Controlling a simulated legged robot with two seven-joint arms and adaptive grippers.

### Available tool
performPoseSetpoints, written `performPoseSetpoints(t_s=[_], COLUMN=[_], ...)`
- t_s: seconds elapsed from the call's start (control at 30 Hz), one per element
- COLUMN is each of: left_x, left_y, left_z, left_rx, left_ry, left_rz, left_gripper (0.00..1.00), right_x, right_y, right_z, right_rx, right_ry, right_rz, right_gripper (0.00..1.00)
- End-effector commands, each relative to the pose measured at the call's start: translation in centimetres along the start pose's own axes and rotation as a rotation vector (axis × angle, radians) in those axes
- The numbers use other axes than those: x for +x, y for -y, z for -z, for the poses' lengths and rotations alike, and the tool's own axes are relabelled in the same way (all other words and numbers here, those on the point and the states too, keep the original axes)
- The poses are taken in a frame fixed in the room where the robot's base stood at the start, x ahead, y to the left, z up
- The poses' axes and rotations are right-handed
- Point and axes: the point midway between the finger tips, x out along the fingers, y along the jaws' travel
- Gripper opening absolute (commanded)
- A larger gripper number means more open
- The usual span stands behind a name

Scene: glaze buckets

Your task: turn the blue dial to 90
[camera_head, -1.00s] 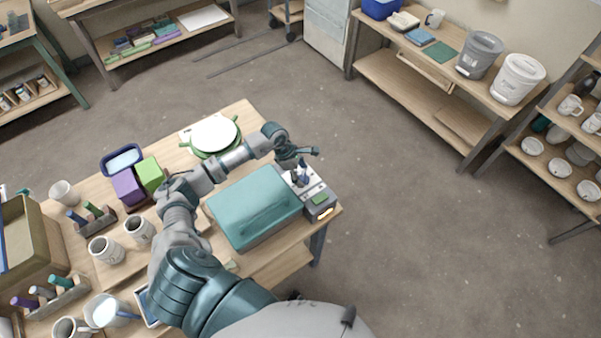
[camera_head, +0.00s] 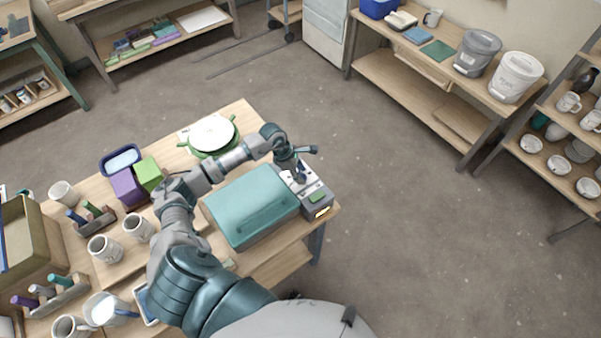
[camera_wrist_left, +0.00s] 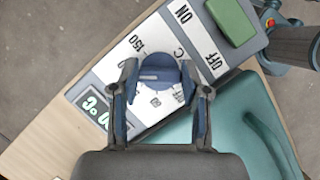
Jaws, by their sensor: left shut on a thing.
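The blue dial (camera_wrist_left: 160,76) sits on the white face of a grey control box (camera_head: 318,208), at the right end of the table. In the left wrist view the dial lies between the two fingers of my left gripper (camera_wrist_left: 158,88), which is shut on it. The box face (camera_wrist_left: 150,42) carries marks such as 150 and 20, some hidden by the fingers. A green switch (camera_wrist_left: 232,18) lies beside the ON and OFF labels. A lit display (camera_wrist_left: 92,108) is partly covered, and its number cannot be read in full. My right gripper is not in view.
A teal case (camera_head: 252,205) stands right beside the control box. A white-topped green pot (camera_head: 212,134) is behind my left arm. Mugs, a purple block (camera_head: 127,187) and a tan bin (camera_head: 32,240) fill the left of the table. Open floor lies to the right.

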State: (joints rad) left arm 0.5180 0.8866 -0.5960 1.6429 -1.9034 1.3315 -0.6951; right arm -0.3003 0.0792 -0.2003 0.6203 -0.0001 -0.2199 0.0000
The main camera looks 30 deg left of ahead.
Motion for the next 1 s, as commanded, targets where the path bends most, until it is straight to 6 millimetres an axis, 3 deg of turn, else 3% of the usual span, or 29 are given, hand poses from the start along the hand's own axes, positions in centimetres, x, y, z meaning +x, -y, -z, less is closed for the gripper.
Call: performPoseSetpoints(t_s=[0.6,1.0], left_x=[0.05,0.1], left_y=[0.22,0.35], left_z=[0.19,0.15], left_rx=[-0.443,-0.622], left_ry=[-0.005,-0.007], left_rz=[-0.187,-0.26], left_gripper=[0.11,0.11], right_x=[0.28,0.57], right_y=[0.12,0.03], right_z=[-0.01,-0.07], right_rx=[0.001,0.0], right_ry=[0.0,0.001], right_rz=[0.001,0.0], right_gripper=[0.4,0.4])
